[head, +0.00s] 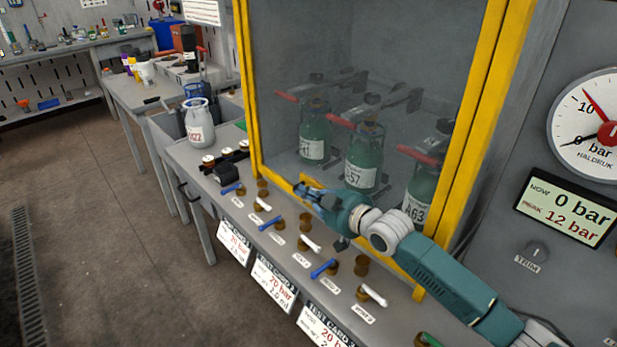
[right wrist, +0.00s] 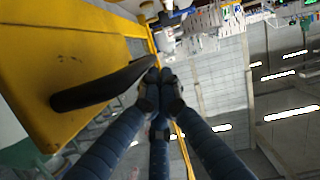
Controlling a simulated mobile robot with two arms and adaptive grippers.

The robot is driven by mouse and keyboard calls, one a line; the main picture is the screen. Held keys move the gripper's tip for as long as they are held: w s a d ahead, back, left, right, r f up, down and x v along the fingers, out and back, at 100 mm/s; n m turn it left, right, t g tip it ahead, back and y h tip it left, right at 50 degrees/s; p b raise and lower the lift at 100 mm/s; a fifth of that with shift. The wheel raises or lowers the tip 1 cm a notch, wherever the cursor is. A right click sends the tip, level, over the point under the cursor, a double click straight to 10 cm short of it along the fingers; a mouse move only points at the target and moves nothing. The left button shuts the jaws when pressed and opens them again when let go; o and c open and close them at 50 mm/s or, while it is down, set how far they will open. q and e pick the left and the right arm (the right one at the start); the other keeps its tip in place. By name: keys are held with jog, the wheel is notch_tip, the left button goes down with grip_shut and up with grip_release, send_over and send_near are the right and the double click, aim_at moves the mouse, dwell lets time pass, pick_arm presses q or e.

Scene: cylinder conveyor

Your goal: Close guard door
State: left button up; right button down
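The guard door (head: 243,75) has a yellow frame and a see-through grey panel. It stands across the front of the test bay, at or close to its frame; I cannot tell whether it is fully shut. My right gripper (head: 308,190) is low in front of the door's bottom rail. In the right wrist view its blue fingers (right wrist: 160,78) are drawn together at the tips, with nothing visible between them. A black handle (right wrist: 100,90) on the yellow frame lies just left of the fingers, its end close to the fingertips. My left gripper is out of view.
Several green cylinders (head: 362,160) stand behind the panel. The bench ledge (head: 225,205) carries small blue and white levers and brass fittings below my gripper. A white cylinder (head: 199,125) stands at left. A gauge (head: 590,125) and display (head: 567,208) are at right. Floor at left is clear.

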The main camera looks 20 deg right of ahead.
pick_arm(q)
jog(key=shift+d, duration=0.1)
pick_arm(e)
jog(key=shift+f, duration=0.25)
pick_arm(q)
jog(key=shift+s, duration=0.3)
pick_arm(e)
jog(key=shift+s+a, duration=0.1)
notch_tip(320, 180, up, 5)
jog(key=p, duration=0.5)
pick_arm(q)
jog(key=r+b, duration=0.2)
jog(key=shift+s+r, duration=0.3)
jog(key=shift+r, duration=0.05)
pick_arm(e)
jog(key=f+v, duration=0.1)
jog(key=v, duration=0.9)
jog(key=shift+s+a, duration=0.2)
jog(key=shift+a, duration=0.15)
